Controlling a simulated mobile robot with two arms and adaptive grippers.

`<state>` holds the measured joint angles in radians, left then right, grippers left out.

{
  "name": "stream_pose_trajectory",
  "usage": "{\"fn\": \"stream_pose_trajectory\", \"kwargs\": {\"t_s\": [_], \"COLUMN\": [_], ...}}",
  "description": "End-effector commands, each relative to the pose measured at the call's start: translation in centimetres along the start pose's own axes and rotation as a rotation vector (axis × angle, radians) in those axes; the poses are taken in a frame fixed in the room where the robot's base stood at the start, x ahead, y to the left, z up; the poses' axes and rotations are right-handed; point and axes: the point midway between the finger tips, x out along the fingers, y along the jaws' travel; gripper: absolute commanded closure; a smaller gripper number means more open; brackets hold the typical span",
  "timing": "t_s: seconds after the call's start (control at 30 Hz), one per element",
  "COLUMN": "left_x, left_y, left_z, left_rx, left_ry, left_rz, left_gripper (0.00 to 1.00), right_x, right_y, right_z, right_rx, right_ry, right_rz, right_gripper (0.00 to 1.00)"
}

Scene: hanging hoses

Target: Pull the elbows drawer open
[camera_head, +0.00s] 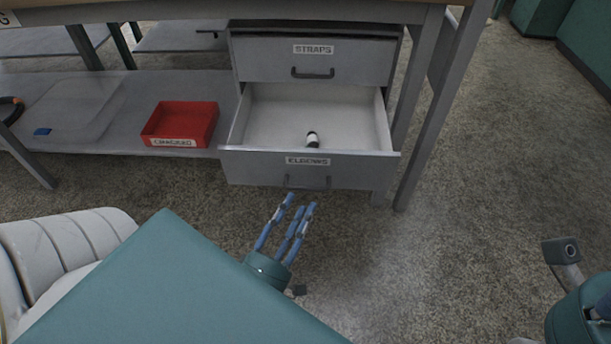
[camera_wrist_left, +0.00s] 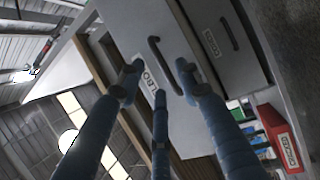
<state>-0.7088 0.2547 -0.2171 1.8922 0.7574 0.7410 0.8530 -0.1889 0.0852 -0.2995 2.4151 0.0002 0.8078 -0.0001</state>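The elbows drawer (camera_head: 262,166) is the lower drawer under the bench and stands pulled out, its light interior showing. A small black-and-white fitting lies inside (camera_head: 312,139). Its dark bar handle (camera_head: 308,183) is on the front below the label. My left gripper (camera_head: 297,203) is just in front of and below the handle, blue fingers spread. In the left wrist view the handle (camera_wrist_left: 163,66) shows beyond the spread fingers (camera_wrist_left: 160,85), with no clear grip on it. Part of my right gripper (camera_head: 600,306) shows at the lower right edge; its fingers are mostly cut off.
The straps drawer (camera_head: 270,58) above is shut. A red labelled bin (camera_head: 181,123) stands on the low grey shelf (camera_head: 95,125) to the left. A bench leg (camera_head: 437,110) stands right of the drawers. The speckled floor (camera_head: 400,260) in front is clear.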

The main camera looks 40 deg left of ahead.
Motion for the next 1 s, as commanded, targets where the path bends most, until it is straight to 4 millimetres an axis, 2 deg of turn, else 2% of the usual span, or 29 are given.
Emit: {"fn": "stream_pose_trajectory", "kwargs": {"t_s": [0.03,0.2,0.4,1.0], "left_x": [-1.3,-4.6,-6.7,-7.0], "left_y": [-0.1,-0.1,0.0,0.0], "left_z": [0.0,0.0,0.0,-0.1], "left_rx": [0.001,0.000,0.000,0.000], "left_ry": [-0.001,0.000,0.001,0.002], "left_rz": [-0.005,-0.004,-0.001,0.001], "left_gripper": [0.65,0.65,0.65,0.65], "right_x": [0.0,0.0,0.0,0.0], "right_y": [0.0,0.0,0.0,0.0], "right_z": [0.0,0.0,0.0,0.0], "right_rx": [0.000,0.000,0.000,0.000], "right_ry": [0.001,0.001,0.001,0.001], "right_rz": [0.000,0.000,0.000,0.000], "right_gripper": [0.49,0.49,0.49,0.49]}}
